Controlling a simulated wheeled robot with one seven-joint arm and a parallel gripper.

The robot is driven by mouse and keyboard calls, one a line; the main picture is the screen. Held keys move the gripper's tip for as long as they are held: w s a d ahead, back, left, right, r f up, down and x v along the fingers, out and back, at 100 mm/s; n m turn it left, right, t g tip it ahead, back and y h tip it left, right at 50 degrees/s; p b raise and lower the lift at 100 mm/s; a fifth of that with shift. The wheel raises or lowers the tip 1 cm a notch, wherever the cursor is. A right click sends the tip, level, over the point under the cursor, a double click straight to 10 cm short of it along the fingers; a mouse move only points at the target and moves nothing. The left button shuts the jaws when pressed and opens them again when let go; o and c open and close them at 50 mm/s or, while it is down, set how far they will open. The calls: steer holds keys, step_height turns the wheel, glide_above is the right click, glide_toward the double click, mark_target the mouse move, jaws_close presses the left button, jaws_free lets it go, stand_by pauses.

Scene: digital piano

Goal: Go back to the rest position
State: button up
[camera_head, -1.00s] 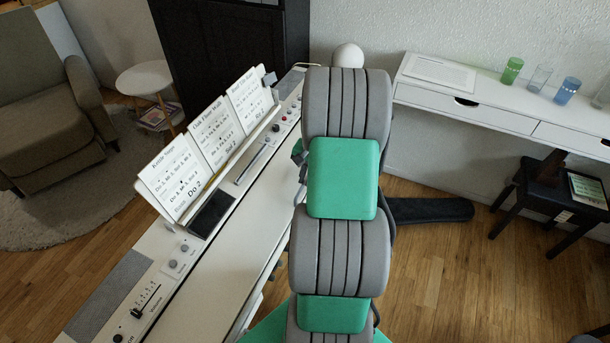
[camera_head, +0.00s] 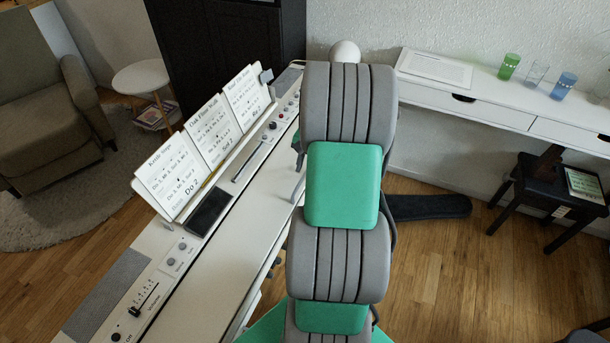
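The digital piano (camera_head: 210,265) runs diagonally from the lower left to the upper middle in the head view. Three music sheets (camera_head: 205,140) stand on its rest. My grey and green arm rises in front of the piano's right part and covers some of it. A small dark grey piece of my arm's far end shows over the piano, left of the upper arm link. The gripper's fingers cannot be made out; they are hidden behind the arm or too small to tell.
A white wall desk (camera_head: 480,105) with green (camera_head: 509,66) and blue (camera_head: 563,86) glasses is at the right. A black stool (camera_head: 560,190) stands below it. An armchair (camera_head: 45,110) and a white side table (camera_head: 141,77) are at the left. Wooden floor is open at the lower right.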

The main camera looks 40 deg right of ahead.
steer(key=r, duration=0.2)
steer(key=s+r, duration=0.1)
steer(key=r, duration=0.1)
steer(key=shift+d, duration=0.15)
steer(key=s+a+f+n+g, duration=0.3)
steer(key=s+a+n, duration=0.2)
steer(key=s+a, duration=0.55)
steer(key=w+a+r+n+t, duration=0.2)
steer(key=a+r+n, duration=0.2)
steer(key=a, duration=0.6)
steer(key=w+a+r+n+t, duration=0.1)
steer(key=a+r+n, duration=0.3)
steer(key=a+r, duration=0.4)
steer(key=shift+w+a+t+h, duration=0.4)
steer(key=shift+a+t, duration=0.3)
steer(key=shift+a, duration=0.5)
